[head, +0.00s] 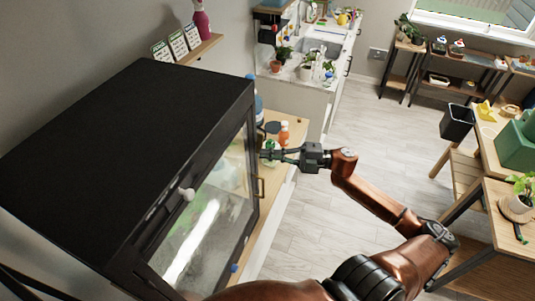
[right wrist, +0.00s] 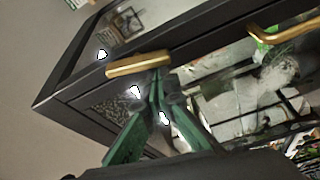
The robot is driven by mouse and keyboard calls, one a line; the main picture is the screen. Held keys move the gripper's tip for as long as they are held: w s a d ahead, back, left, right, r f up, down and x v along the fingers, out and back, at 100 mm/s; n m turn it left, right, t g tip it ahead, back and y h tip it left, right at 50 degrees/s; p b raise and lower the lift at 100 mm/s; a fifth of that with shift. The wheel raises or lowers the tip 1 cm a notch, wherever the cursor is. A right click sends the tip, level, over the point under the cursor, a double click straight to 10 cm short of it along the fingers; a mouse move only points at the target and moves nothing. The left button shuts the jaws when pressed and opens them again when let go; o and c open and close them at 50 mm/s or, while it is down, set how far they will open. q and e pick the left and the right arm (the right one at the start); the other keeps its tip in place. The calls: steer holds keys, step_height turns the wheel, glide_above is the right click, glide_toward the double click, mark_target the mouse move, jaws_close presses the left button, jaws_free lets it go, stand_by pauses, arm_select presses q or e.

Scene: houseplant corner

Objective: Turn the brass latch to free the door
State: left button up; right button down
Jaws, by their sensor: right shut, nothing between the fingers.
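A black cabinet (head: 125,135) with a glass door (head: 205,230) fills the left of the head view. The brass latch (right wrist: 125,69) is a short bar on the dark frame in the right wrist view. The brass door handle (right wrist: 285,35) is at upper right there, and also shows in the head view (head: 261,187). My right gripper (head: 264,154) is shut and empty at the door's far edge. In the right wrist view its green fingertips (right wrist: 157,78) meet at the latch's right end; I cannot tell whether they touch. The latch is not clear in the head view.
A white knob (head: 187,194) sits on the cabinet's front top edge. Bottles, one orange-red (head: 284,133), stand on the wooden bench (head: 290,118) behind my gripper. A wooden table (head: 510,190) with a potted plant is at right. The floor between is open.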

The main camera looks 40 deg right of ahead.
steer(key=shift+a+r, duration=0.1)
steer(key=shift+s+a+r+p, duration=0.1)
steer(key=shift+s+a+p, duration=0.1)
steer(key=shift+p, duration=0.1)
steer(key=shift+s+a+r+p, duration=0.25)
steer(key=shift+a+p, duration=0.25)
steer(key=shift+a, duration=0.1)
steer(key=shift+s+a+r+p, duration=0.25)
steer(key=shift+a+p, duration=0.25)
steer(key=shift+a, duration=0.05)
steer(key=b+v, duration=0.2)
steer(key=v, duration=0.8)
steer(key=shift+s+a+f+b, duration=0.15)
steer(key=shift+a+f+b, duration=0.05)
steer(key=shift+f+b, duration=0.1)
